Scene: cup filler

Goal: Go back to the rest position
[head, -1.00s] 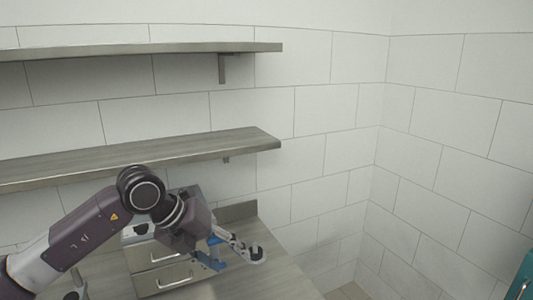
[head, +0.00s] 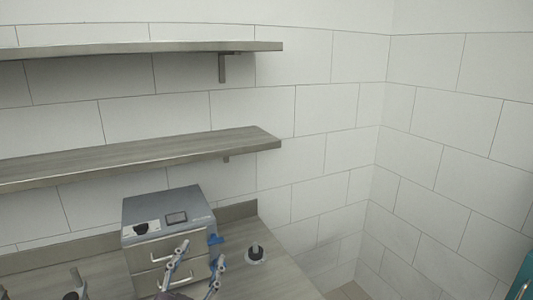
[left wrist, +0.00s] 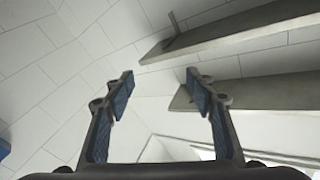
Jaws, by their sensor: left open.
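My left gripper (head: 200,255) is at the bottom of the head view, in front of the grey drawer machine (head: 165,210). Its two fingers point up, spread apart, with nothing between them. My right gripper is not in view.
The drawer machine stands on the counter (head: 290,280). A small round thing with a dark top (head: 255,253) is to its right. Two wall shelves (head: 140,157) hang above. A grey upright piece (head: 78,284) at lower left is unclear. A teal edge (head: 522,280) is at far right.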

